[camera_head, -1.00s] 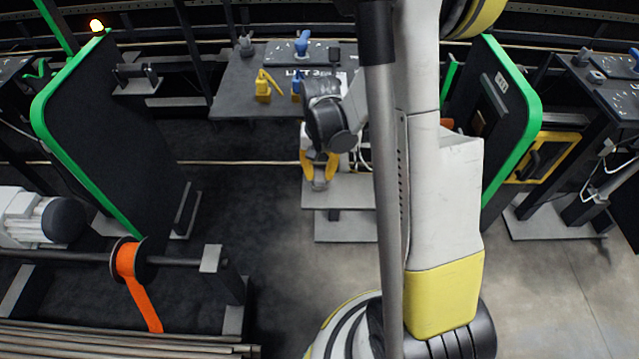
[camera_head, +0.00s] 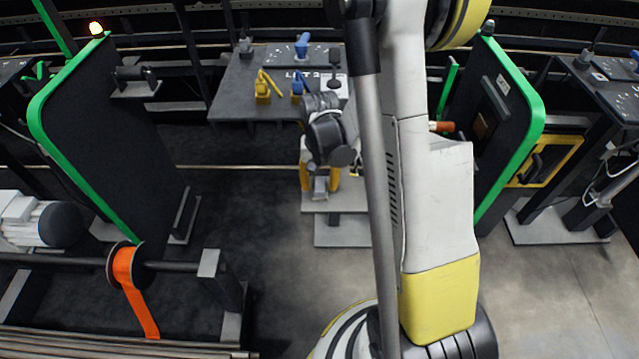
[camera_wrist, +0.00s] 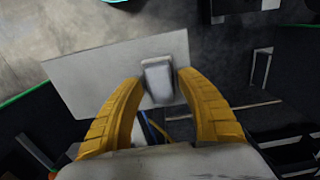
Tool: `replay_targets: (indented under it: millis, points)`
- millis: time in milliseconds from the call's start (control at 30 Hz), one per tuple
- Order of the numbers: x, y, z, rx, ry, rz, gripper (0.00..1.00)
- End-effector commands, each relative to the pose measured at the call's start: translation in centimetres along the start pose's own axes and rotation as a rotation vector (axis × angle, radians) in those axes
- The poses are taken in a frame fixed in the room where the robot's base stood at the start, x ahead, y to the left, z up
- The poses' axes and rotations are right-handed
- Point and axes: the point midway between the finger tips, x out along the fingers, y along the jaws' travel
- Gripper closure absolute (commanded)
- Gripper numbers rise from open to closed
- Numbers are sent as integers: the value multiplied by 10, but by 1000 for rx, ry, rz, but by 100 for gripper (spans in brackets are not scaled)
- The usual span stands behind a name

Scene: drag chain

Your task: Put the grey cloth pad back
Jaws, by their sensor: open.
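A small light grey block-like piece, which looks like the grey cloth pad (camera_wrist: 157,80), lies at the edge of a flat grey stand (camera_wrist: 85,72) in the wrist view. My gripper (camera_wrist: 160,84) is open, with one curved yellow finger on each side of the pad. A gap shows beside the pad, and I cannot tell whether either finger touches it. In the head view my gripper (camera_head: 320,184) points down at the stand (camera_head: 345,202), and the pad (camera_head: 320,187) shows between the fingers, partly hidden by my wrist.
A dark table (camera_head: 235,95) behind holds a yellow device (camera_head: 263,90) and blue-handled parts. Green-edged black panels stand left (camera_head: 110,140) and right (camera_head: 515,110). An orange strap reel (camera_head: 125,268) is at lower left. Dark floor left of the stand is clear.

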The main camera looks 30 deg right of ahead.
Motion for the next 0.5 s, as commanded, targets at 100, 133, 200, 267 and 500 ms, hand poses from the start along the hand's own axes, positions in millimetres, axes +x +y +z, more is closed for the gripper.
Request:
replay_targets:
  millis: [100, 133, 200, 267, 500]
  points:
    - [-11, 0, 0, 0, 0, 0, 55]
    - [-16, 0, 0, 0, 0, 0, 55]
    - [-31, 0, 0, 0, 0, 0, 55]
    - [-46, 0, 0, 0, 0, 0, 55]
    - [-98, 0, 0, 0, 0, 0, 55]
